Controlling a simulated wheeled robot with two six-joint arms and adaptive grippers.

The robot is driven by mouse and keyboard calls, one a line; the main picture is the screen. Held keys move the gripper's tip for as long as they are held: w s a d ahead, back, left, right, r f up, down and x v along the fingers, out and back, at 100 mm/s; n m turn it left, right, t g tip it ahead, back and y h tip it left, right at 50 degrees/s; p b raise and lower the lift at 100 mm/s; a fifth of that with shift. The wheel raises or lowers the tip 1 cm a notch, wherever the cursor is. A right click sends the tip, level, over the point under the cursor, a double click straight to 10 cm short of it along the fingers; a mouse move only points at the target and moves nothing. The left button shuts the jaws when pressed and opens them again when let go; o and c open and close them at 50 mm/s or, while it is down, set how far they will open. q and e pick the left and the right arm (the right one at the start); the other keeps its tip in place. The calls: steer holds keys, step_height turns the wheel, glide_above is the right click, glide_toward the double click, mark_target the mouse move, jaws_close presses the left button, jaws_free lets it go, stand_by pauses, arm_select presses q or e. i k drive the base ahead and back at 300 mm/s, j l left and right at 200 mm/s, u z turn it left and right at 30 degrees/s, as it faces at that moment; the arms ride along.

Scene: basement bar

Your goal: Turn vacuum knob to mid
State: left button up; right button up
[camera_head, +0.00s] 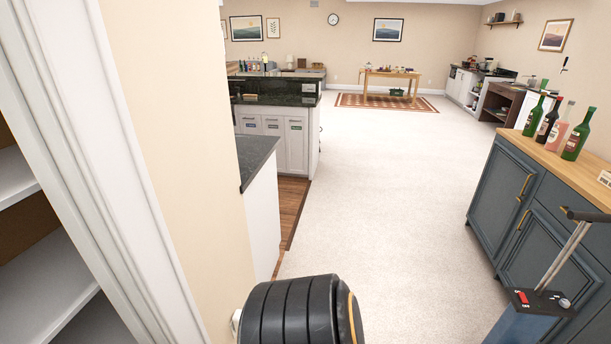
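A blue vacuum (521,328) stands at the lower right, cut off by the bottom edge of the picture. Its dark top panel carries a red switch (522,297) with white lettering and a small round silver knob (564,303). The knob's pointer and markings are too small to read. A grey tubular handle (560,262) rises from the top panel to a black grip at the right edge. Neither of my grippers is in view.
A dark blue cabinet (490,195) with a wooden top and several bottles stands just behind the vacuum. Open pale carpet (390,190) fills the middle. A beige wall end (165,90) and white shelves (40,270) are at near left, with a dark bar counter (280,100) beyond.

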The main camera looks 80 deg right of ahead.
mark_target(564, 303)
steer(key=k+l+z, duration=0.1)
steer(key=z, duration=4.6)
